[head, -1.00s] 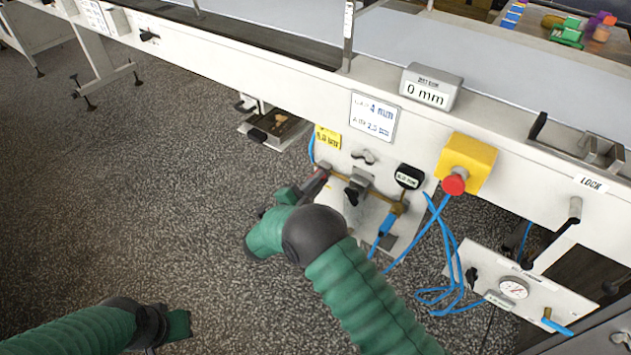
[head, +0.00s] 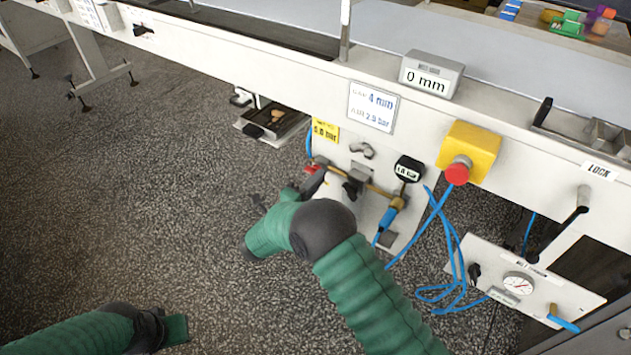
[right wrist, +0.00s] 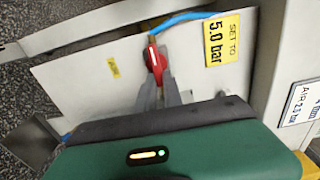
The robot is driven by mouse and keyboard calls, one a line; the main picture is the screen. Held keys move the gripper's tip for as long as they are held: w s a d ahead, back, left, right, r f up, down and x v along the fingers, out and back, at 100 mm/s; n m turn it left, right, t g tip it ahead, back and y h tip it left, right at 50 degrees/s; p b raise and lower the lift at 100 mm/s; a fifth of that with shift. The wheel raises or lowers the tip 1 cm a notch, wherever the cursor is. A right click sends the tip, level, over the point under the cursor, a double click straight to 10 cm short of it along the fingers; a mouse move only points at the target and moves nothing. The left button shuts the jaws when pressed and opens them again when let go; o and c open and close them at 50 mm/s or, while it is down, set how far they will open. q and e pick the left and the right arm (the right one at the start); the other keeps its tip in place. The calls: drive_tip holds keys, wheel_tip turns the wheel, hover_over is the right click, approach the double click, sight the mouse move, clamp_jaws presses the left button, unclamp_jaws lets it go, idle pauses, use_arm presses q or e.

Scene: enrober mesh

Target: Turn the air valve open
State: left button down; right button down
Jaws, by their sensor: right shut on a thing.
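The air valve's red handle (right wrist: 155,60) shows in the right wrist view on a white panel, beside a blue hose. In the head view a small red part of it (head: 311,169) shows at the left end of a brass pipe. My right gripper (right wrist: 160,88) is shut on the red handle, its grey fingers on either side of the lower part. In the head view this gripper (head: 315,181) is small and partly hidden by my own arm. My left arm shows at the lower left, but I cannot make out its fingers.
A yellow "5.0 bar" label (head: 325,133) sits above the valve. Right of it are a black readout (head: 408,169), a yellow box with a red button (head: 466,152), loose blue hoses (head: 447,250) and a gauge panel (head: 540,285). The floor at left is open.

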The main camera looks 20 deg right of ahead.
drive_tip(key=shift+w+d+r, duration=0.2)
drive_tip(key=shift+d+r, duration=0.1)
drive_tip(key=c, duration=1.5)
unclamp_jaws()
drive_tip(key=shift+s, duration=0.1)
drive_tip(key=shift+f, duration=0.1)
